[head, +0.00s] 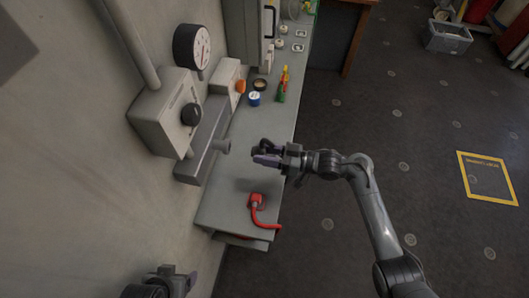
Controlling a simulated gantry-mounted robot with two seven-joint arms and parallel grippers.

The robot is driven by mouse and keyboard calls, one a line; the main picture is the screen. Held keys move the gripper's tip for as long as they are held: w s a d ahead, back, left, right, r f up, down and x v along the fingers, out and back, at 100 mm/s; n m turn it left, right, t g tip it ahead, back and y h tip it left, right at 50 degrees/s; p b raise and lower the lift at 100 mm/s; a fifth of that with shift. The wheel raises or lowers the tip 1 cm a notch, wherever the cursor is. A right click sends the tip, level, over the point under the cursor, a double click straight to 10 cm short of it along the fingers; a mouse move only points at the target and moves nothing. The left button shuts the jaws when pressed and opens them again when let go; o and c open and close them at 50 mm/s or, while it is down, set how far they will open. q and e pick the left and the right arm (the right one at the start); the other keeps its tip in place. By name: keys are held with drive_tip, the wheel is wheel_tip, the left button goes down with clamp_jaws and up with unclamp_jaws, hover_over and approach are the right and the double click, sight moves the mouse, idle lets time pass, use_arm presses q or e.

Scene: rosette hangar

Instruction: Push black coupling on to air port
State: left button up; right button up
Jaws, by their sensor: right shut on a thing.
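The air port (222,146) is a short grey stub sticking out to the right from a grey block on the wall. My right gripper (264,153) is over the bench, to the right of the port and apart from it. It is shut on a small dark thing, likely the black coupling (266,144), mostly hidden by the fingers. My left gripper (178,278) is low at the bottom edge, away from the port, and partly cut off; whether it is open is unclear.
A red fitting with a red hose (257,203) lies on the grey bench (225,208). A wall box with a black knob (191,114) and a gauge (192,47) stand above the port. A blue-rimmed roll (254,99) and a green bottle (281,93) stand farther back.

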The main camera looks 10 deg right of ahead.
drive_tip(key=shift+a, duration=0.1)
drive_tip(key=b+x, duration=0.2)
drive_tip(key=x, duration=0.3)
drive_tip(key=shift+w+a, duration=0.2)
drive_tip(key=shift+a, duration=0.15)
idle(0.4)
idle(0.7)
idle(0.8)
idle(0.7)
drive_tip(key=shift+a, duration=0.1)
idle(0.4)
